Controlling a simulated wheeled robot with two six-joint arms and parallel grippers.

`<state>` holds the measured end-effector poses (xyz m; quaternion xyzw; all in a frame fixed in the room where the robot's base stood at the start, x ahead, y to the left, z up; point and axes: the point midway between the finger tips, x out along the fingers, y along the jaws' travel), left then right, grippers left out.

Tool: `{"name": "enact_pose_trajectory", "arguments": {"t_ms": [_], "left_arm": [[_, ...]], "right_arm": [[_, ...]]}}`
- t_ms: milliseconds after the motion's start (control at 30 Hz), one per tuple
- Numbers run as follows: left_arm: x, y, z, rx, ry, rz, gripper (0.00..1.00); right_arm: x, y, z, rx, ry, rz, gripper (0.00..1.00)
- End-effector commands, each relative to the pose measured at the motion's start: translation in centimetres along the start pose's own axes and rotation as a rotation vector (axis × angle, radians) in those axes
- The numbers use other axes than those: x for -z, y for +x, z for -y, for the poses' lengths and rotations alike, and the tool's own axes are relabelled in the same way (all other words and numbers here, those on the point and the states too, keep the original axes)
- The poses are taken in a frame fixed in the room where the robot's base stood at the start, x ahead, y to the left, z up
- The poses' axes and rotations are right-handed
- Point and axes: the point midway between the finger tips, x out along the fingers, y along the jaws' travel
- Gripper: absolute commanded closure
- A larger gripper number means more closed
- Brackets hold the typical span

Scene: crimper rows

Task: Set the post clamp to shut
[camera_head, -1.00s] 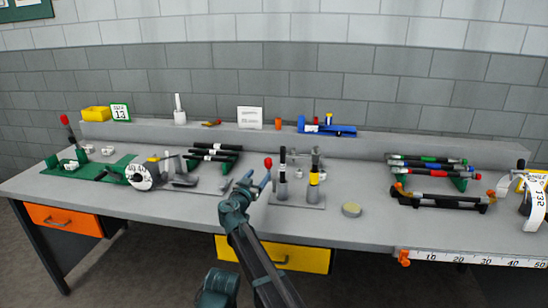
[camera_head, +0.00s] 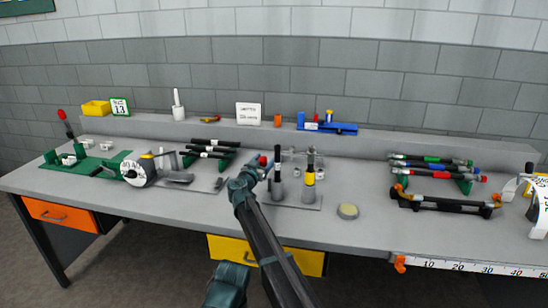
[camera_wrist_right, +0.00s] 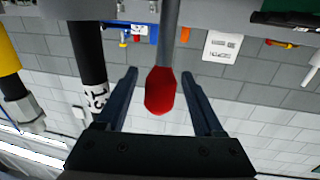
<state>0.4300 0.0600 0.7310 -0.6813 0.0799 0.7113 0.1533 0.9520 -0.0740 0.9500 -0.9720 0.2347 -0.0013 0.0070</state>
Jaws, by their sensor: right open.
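A red-tipped lever (camera_head: 263,160) stands at the left of a grey base plate (camera_head: 297,204) in the middle of the bench; I take it for the post clamp's handle. In the right wrist view the red knob (camera_wrist_right: 160,90) on its grey rod lies between the two fingers, with a gap on each side. My right gripper (camera_head: 258,170) is open around the knob and partly hides the lever's lower part. The clamp's jaw cannot be made out.
Beside the lever stand a black-topped post (camera_head: 278,178) and a yellow-banded post (camera_head: 309,180), close to the gripper; the black one also shows in the wrist view (camera_wrist_right: 88,50). A round tan disc (camera_head: 348,211) lies to the right. Tool racks (camera_head: 212,150) stand to the left.

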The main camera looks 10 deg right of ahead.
Motion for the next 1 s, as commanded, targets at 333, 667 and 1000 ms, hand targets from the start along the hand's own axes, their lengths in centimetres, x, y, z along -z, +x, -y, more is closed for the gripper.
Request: {"name": "enact_pose_trajectory", "arguments": {"t_ms": [333, 667, 1000], "left_arm": [[-0.02, 0.00, 0.00, 0.000, 0.000, 0.000, 0.50], [-0.01, 0.00, 0.00, 0.000, 0.000, 0.000, 0.50], [-0.01, 0.00, 0.00, 0.000, 0.000, 0.000, 0.50]], "right_arm": [[-0.01, 1.07, 0.74, 0.002, 0.000, 0.000, 0.31], [-0.01, 1.06, 0.71, 0.002, 0.000, 0.000, 0.74], [-0.01, 1.06, 0.70, 0.002, 0.000, 0.000, 1.00]]}}
